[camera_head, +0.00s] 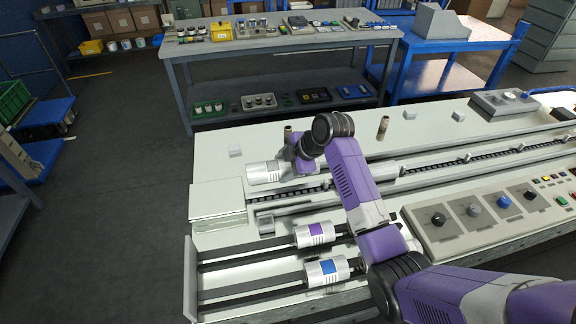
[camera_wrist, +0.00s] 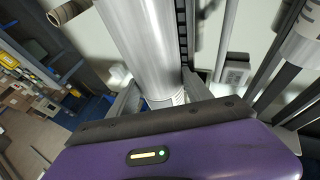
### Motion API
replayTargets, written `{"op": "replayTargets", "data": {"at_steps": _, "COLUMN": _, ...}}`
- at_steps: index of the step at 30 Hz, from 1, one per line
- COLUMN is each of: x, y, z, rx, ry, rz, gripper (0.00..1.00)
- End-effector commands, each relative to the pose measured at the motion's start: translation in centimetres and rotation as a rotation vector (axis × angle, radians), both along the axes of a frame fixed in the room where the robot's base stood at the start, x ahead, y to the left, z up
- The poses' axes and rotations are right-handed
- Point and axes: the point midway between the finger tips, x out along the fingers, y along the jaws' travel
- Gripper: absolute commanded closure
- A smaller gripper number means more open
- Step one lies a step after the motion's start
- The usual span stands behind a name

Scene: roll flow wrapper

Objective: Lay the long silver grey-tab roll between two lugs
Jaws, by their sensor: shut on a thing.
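In the wrist view the silver roll (camera_wrist: 145,45) runs away from me between the fingers of my gripper (camera_wrist: 163,98). The dark lug chain (camera_head: 440,166) runs to the right along the machine with several small light lugs (camera_head: 465,157). In the wrist view the chain (camera_wrist: 182,30) passes just right of the roll. I cannot tell the roll's exact height above the deck.
A purple-tab roll (camera_head: 316,234) and a blue-tab roll (camera_head: 328,270) lie on the front rails. Two brown cylinders stand on the deck, one (camera_head: 383,128) right of my wrist. A control panel (camera_head: 485,217) with knobs is at front right. A grey workbench (camera_head: 285,42) stands behind.

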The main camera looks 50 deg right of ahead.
Motion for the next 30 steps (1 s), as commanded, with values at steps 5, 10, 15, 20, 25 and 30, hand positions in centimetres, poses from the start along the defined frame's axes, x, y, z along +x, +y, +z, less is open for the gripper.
{"op": "replayTargets", "data": {"at_steps": 5, "x": 0.1, "y": 0.0, "z": -1.2, "rx": -0.001, "ry": -0.003, "rz": 0.000, "gripper": 1.00}}
{"op": "replayTargets", "data": {"at_steps": 10, "x": 0.1, "y": 0.0, "z": -3.0, "rx": 0.000, "ry": -0.003, "rz": -0.001, "gripper": 1.00}}
{"op": "replayTargets", "data": {"at_steps": 15, "x": 0.1, "y": 0.0, "z": -4.9, "rx": -0.002, "ry": -0.003, "rz": -0.001, "gripper": 1.00}}
{"op": "replayTargets", "data": {"at_steps": 20, "x": 0.1, "y": 0.0, "z": -6.7, "rx": -0.001, "ry": -0.003, "rz": -0.001, "gripper": 1.00}}
{"op": "replayTargets", "data": {"at_steps": 25, "x": 0.1, "y": 0.0, "z": -7.9, "rx": -0.001, "ry": -0.004, "rz": 0.000, "gripper": 1.00}}
{"op": "replayTargets", "data": {"at_steps": 30, "x": 0.1, "y": 0.0, "z": -8.2, "rx": -0.002, "ry": -0.005, "rz": 0.000, "gripper": 1.00}}
